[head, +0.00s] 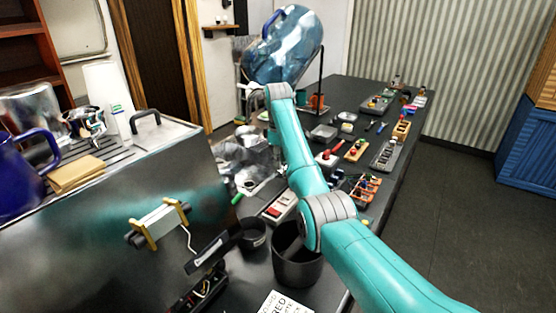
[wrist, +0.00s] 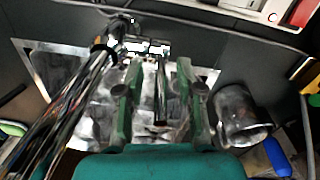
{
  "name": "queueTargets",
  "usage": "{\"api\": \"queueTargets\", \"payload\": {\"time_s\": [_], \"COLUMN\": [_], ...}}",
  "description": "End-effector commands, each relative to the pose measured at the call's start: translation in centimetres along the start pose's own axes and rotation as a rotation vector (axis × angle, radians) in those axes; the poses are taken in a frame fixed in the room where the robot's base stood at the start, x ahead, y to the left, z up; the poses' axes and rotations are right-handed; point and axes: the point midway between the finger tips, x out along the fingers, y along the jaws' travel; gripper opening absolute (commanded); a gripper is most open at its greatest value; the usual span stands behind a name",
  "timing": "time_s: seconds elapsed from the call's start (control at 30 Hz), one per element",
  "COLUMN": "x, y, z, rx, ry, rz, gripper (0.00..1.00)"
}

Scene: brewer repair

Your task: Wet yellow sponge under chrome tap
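My gripper (wrist: 158,68) is open in the wrist view, its two green fingers apart with no sponge visible between them. It points down over a shiny metal basin (wrist: 100,125). A long chrome tube, likely the chrome tap (wrist: 66,108), runs diagonally beside the left finger, apart from it as far as I can tell. In the head view my arm reaches over the bench and my fingers are hidden; the shiny basin area (head: 246,158) is partly behind the arm. I cannot pick out the yellow sponge for certain; a small yellow item (wrist: 311,79) is cut off at the wrist view's right edge.
A large blue water bottle (head: 288,48) is behind my wrist. A dark bin (head: 297,268) sits below my arm. Trays and small parts crowd the bench; a tan block (head: 76,175) lies on the left machine. Floor at right is clear.

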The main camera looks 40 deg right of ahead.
Motion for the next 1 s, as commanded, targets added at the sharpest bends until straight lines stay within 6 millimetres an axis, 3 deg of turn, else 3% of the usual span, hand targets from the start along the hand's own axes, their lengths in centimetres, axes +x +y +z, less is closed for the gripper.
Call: {"api": "queueTargets", "payload": {"time_s": [0.1, 0.27, 1.0], "x": [0.00, -0.01, 0.04], "y": [0.00, -0.01, 0.18], "z": [0.00, -0.01, -0.79], "rx": [0.000, 0.000, -0.007], "ry": [0.000, 0.000, -0.111], "rz": [0.000, 0.000, -0.022], "gripper": [0.37, 0.00, 0.00]}}
